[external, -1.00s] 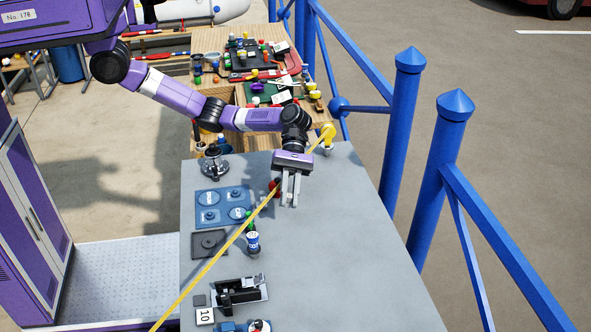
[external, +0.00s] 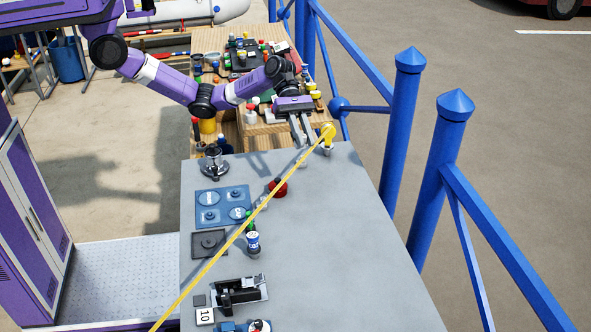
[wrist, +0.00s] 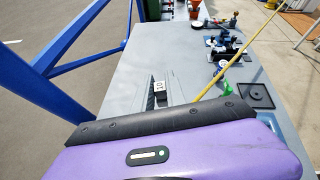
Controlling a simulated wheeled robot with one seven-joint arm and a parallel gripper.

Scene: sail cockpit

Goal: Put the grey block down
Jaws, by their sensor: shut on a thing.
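My gripper (external: 303,143) is over the far edge of the grey table (external: 330,250) in the external view, left of the yellow post fitting (external: 328,133). In the wrist view my gripper (wrist: 160,92) is shut on a small block (wrist: 158,87), which I take as the grey block.
A yellow rope (external: 218,255) runs slantwise over the table from the post fitting. A cluttered wooden bench (external: 232,125) is behind. The table's right side is clear.

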